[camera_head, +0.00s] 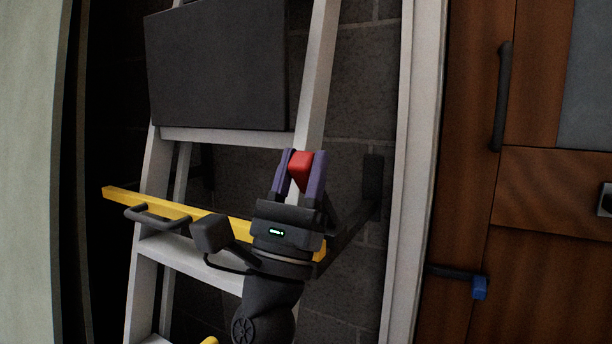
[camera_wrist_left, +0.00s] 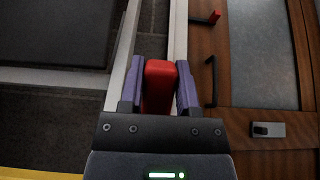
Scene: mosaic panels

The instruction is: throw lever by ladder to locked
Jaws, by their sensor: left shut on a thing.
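The lever by the ladder has a red grip; its red end (camera_head: 301,168) shows in the head view between my left gripper's purple fingers. My left gripper (camera_head: 300,172) is shut on this red grip, in front of the ladder's right rail. In the left wrist view the red grip (camera_wrist_left: 159,86) stands upright between the fingers of the left gripper (camera_wrist_left: 160,88). The lever's lower part and mounting are hidden behind the gripper. The aluminium ladder (camera_head: 319,75) stands against a dark block wall. My right gripper is not in view.
A yellow bar (camera_head: 180,207) with a dark handle crosses the ladder behind my left wrist. A dark panel (camera_head: 217,65) hangs on the ladder. To the right are a white post (camera_head: 413,150) and a wooden door (camera_head: 540,180), with a blue-tipped lever (camera_head: 480,288) near it.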

